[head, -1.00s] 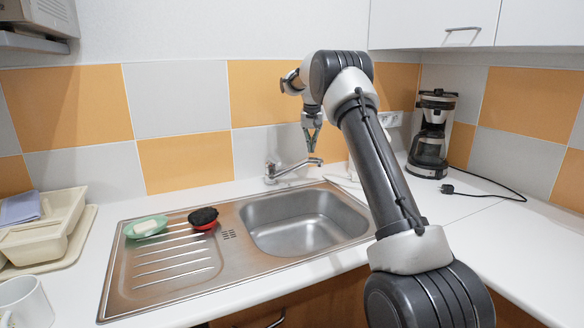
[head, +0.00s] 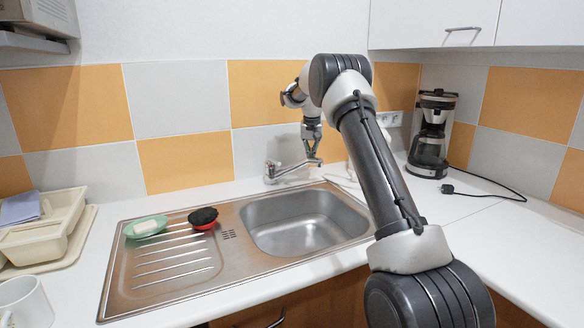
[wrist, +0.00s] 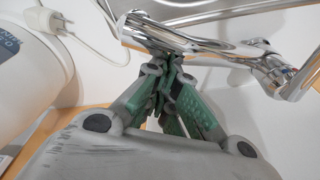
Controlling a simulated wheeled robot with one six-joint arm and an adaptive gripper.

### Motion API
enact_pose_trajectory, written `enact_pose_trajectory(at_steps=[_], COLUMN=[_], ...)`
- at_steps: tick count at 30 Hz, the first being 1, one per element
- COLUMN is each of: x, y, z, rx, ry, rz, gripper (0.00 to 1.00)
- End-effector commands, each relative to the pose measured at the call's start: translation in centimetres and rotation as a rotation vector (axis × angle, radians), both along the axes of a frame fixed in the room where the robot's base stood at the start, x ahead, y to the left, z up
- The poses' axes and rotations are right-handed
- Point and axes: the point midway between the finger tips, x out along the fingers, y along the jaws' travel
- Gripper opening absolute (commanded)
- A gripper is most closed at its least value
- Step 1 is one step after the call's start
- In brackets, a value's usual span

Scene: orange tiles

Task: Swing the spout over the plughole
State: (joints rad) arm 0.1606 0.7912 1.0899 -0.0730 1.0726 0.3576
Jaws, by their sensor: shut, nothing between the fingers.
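The chrome tap (head: 271,172) stands behind the sink, and its spout (head: 296,167) points right along the back rim. In the wrist view the spout (wrist: 185,45) crosses just beyond my fingers. My gripper (head: 312,155) is at the spout's free end, with its fingers pointing down. In the wrist view my gripper (wrist: 163,65) shows its green-padded fingertips close together beside the spout, with nothing between them. Whether they touch the spout is hard to tell. The steel basin (head: 300,208) lies in front of the tap. I cannot make out the plughole.
A black and red scrubber (head: 204,218) and a green soap dish (head: 146,227) sit on the drainboard (head: 160,275). A coffee maker (head: 431,135) stands at the back right. A white plug (wrist: 60,20) and cable lie close by in the wrist view. The basin is empty.

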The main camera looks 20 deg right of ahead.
Motion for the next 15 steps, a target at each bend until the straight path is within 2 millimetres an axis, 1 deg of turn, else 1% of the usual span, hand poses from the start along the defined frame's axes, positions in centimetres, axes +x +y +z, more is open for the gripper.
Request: enact_pose_trajectory(at_steps=[10, 15], x=[-0.05, -0.49], y=[0.11, 0.78], z=[-0.04, 0.01], rx=[0.000, 0.000], ry=[-0.001, 0.000], rz=[0.000, 0.001], gripper=[0.00, 0.00])
